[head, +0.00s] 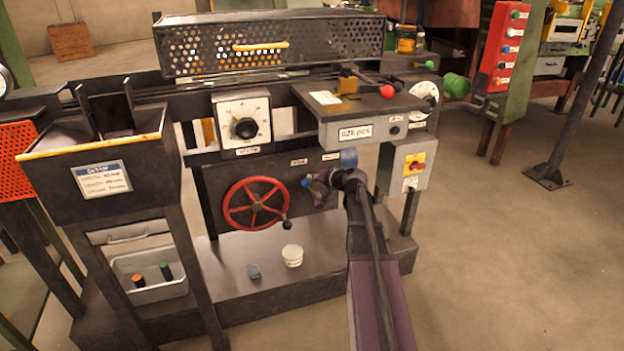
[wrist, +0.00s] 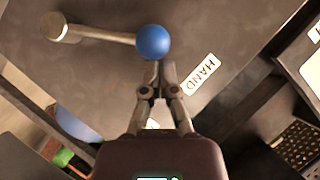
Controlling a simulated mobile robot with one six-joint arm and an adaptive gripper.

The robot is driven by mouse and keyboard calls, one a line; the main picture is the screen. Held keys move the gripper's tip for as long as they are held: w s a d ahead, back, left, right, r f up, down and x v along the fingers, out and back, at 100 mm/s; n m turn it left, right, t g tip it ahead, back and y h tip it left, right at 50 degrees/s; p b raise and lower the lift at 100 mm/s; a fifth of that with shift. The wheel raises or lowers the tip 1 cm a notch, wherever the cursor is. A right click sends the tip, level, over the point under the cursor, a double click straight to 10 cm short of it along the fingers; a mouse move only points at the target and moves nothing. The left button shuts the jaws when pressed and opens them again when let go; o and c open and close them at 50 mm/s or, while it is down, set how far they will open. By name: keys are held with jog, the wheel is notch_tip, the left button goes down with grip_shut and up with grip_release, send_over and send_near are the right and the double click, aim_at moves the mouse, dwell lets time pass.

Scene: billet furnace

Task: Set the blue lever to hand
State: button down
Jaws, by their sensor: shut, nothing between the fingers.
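The blue lever shows in the wrist view as a round blue knob (wrist: 153,42) on a metal rod, which runs left to a round pivot on the dark panel. A white label reading HAND (wrist: 202,75) is right of and below the knob. My gripper (wrist: 156,68) is shut and empty, its fingertips right at the knob's lower edge; I cannot tell whether they touch it. In the head view the blue knob (head: 305,183) shows small on the machine's front panel, with my gripper (head: 313,182) beside it on the right. The lever's rod is hard to make out there.
A red handwheel (head: 254,204) is left of the lever. A grey box with a red and yellow switch (head: 416,167) is to the right. A counter box (head: 358,132) overhangs above my gripper. A white pot (head: 292,256) and a small blue-grey cup (head: 254,271) stand on the base below.

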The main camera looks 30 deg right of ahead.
jog(key=shift+r, duration=0.15)
jog(key=w+d+r+p+v, duration=0.1)
jog(key=r+p+v, duration=0.1)
jog(key=p+v, duration=0.5)
jog(key=v, duration=0.5)
jog(key=shift+s+d, duration=0.2)
jog(key=shift+d, duration=0.05)
dwell(0.3)
jog(key=s+a+f+n+g+h, duration=0.1)
jog(key=s+a+f+n+g, duration=0.3)
jog(key=a, duration=0.9)
jog(key=s+a+f+n+g, duration=0.1)
jog(key=s+a+f+g, duration=0.5)
jog(key=a, duration=0.6)
jog(key=s+a+f+n+g+h, duration=0.1)
jog(key=s+a+n+g+h, duration=0.15)
jog(key=s+a+h, duration=0.35)
notch_tip(320, 180, up, 23)
jog(key=s+d+y+p, duration=0.1)
jog(key=y+p, duration=0.1)
jog(key=p, duration=2.1)
jog(key=shift+f+m+y, duration=0.15)
jog(key=shift+m+y, duration=0.15)
jog(key=shift+m, duration=0.15)
